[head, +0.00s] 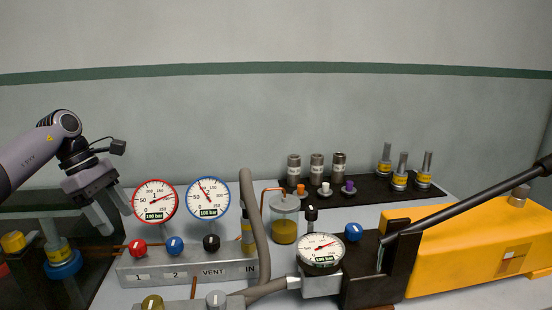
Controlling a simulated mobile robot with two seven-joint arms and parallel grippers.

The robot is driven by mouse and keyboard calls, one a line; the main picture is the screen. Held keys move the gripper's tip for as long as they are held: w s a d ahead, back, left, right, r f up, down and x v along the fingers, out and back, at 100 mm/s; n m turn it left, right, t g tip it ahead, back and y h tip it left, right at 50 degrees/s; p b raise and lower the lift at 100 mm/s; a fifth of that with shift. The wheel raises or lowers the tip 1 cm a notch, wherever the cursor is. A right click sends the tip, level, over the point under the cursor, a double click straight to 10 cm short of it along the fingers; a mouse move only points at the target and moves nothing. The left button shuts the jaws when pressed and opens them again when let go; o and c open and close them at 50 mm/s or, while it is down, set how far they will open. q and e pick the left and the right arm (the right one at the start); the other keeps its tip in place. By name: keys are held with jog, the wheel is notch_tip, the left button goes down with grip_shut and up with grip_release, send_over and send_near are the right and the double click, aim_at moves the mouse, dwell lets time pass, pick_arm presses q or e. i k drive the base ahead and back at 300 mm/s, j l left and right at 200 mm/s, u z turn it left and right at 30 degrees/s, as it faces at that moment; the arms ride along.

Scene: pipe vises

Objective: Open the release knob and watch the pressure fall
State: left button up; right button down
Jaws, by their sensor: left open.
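A manifold block (190,270) marked 1, 2, VENT and IN carries a red knob (137,247), a blue knob (175,245) and a black knob (211,242) above VENT. A red-rimmed gauge (155,201) and a blue-rimmed gauge (208,198) stand behind it. The red-rimmed gauge's needle points right and up; the blue-rimmed one's points up and left. The pump has a black-rimmed gauge (320,248), needle to the right, and a blue knob (353,231). I cannot tell which knob is the release. My left gripper (110,211) is open and empty, left of the red-rimmed gauge. My right gripper is out of view.
A black pump lever (465,207) slants up to the right over a yellow tank (470,255). A grey hose (254,215) arches beside the blue-rimmed gauge. A black tray (360,192) with several fittings lies behind. A clamp with a blue ring (62,265) stands at left.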

aim_at(354, 232)
jog(key=k, duration=0.95)
